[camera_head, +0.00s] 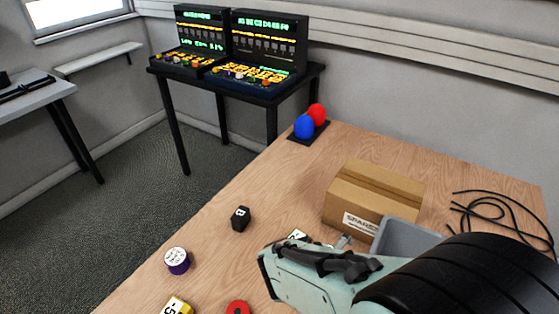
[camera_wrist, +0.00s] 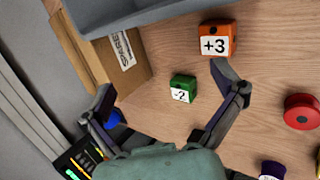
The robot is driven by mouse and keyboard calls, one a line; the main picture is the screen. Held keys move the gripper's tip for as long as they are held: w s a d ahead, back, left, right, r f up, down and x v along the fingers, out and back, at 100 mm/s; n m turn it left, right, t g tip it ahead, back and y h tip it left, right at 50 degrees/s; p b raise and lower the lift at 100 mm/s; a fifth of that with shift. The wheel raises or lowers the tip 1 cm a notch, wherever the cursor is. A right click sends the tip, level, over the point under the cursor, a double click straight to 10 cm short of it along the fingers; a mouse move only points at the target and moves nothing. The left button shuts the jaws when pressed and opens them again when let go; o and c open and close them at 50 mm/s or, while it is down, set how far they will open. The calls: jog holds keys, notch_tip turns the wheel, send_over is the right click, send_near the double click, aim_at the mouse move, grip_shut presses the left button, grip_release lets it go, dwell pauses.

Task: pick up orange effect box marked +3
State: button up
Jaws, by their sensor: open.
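The orange effect box marked +3 (camera_wrist: 216,38) sits on the wooden table near the top of the wrist view, just below the grey bin's edge. I do not see it in the head view, where my arm covers part of the table. My gripper (camera_wrist: 164,80) is open and empty. The orange box lies beyond the right fingertip, outside the space between the fingers. A green box marked -2 (camera_wrist: 183,88) shows between the fingers, nearer the right one; I cannot tell its height gap to them.
A cardboard box labelled SPARES (camera_head: 372,193) and a grey bin (camera_wrist: 130,14) stand close by. A red button (camera_wrist: 303,111), a purple cylinder (camera_head: 177,261), a black box (camera_head: 240,217) and a yellow box (camera_head: 178,305) are on the table. Black cables (camera_head: 487,207) lie at the right.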

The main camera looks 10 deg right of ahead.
jog(key=f+n+h, duration=0.1)
jog(key=f+n, duration=0.1)
jog(key=w+a+f+n+t+h, duration=0.1)
jog(key=f+n, duration=0.1)
jog(key=n, duration=0.1)
jog(key=w+a+f+n+h, duration=0.1)
jog(key=f+n, duration=0.2)
jog(key=shift+w+f+t, duration=0.1)
jog(key=shift+t, duration=0.3)
jog(key=s+f+n+t, duration=0.1)
jog(key=f+n, duration=0.1)
jog(key=n, duration=0.1)
jog(key=s+a+f+n+t+h, duration=0.1)
jog(key=f+n, duration=0.2)
jog(key=s+a+f+n+t, duration=0.1)
jog(key=f+n, duration=0.1)
jog(key=n, duration=0.1)
jog(key=shift+s+a+f+h, duration=0.25)
jog(key=shift+s+h, duration=0.05)
jog(key=shift+s, duration=0.05)
jog(key=shift+a+f+n, duration=0.1)
jog(key=shift+a+n, duration=0.1)
jog(key=shift+n, duration=0.2)
jog(key=x, duration=0.6)
jog(key=shift+w+f, duration=0.15)
jog(key=shift+w, duration=0.15)
jog(key=c, duration=1.3)
